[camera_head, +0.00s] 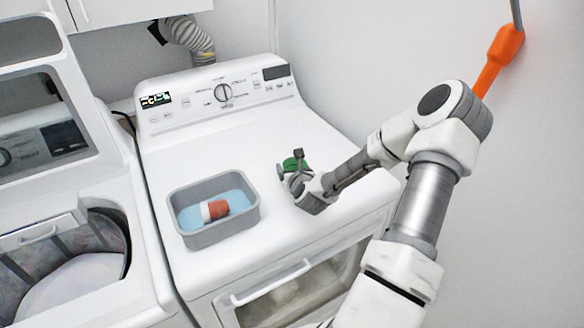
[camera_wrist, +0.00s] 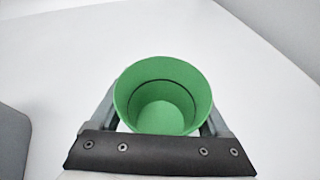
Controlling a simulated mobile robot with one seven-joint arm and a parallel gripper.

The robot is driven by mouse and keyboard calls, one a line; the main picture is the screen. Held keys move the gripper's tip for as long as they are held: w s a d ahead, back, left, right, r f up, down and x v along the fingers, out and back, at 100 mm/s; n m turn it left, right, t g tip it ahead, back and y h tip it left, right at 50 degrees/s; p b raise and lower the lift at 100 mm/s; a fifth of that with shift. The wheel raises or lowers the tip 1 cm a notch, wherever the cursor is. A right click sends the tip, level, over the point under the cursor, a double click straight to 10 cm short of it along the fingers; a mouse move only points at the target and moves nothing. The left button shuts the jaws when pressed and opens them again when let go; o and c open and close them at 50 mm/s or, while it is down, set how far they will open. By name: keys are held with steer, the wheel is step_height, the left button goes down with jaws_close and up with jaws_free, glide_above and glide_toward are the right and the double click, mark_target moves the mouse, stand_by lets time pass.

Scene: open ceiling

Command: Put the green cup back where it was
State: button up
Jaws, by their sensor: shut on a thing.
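A green cup (camera_wrist: 162,100) sits between the two fingers of my gripper (camera_wrist: 160,122) in the wrist view. I look down into its open, empty inside. In the head view the green cup (camera_head: 293,164) shows partly behind my gripper (camera_head: 294,172), over the right part of the dryer's white top. My gripper is shut on the cup. Whether the cup's base touches the dryer top is hidden.
A grey bin (camera_head: 207,237) with a blue inside stands left of my gripper on the dryer top (camera_head: 240,132); a red and white cup (camera_head: 215,210) lies in it. An open washer (camera_head: 90,262) stands at left. An orange-ended object (camera_head: 497,60) is by the right wall.

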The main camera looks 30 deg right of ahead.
steer(key=shift+f, duration=0.1)
steer(key=o, duration=1.3)
steer(key=shift+s+r, duration=0.2)
steer(key=shift+r, duration=0.05)
steer(key=v, duration=1.1)
steer(key=shift+s+a+r, duration=0.1)
steer(key=shift+s+a, duration=0.1)
steer(key=shift+s, duration=0.05)
steer(key=shift+w, duration=0.1)
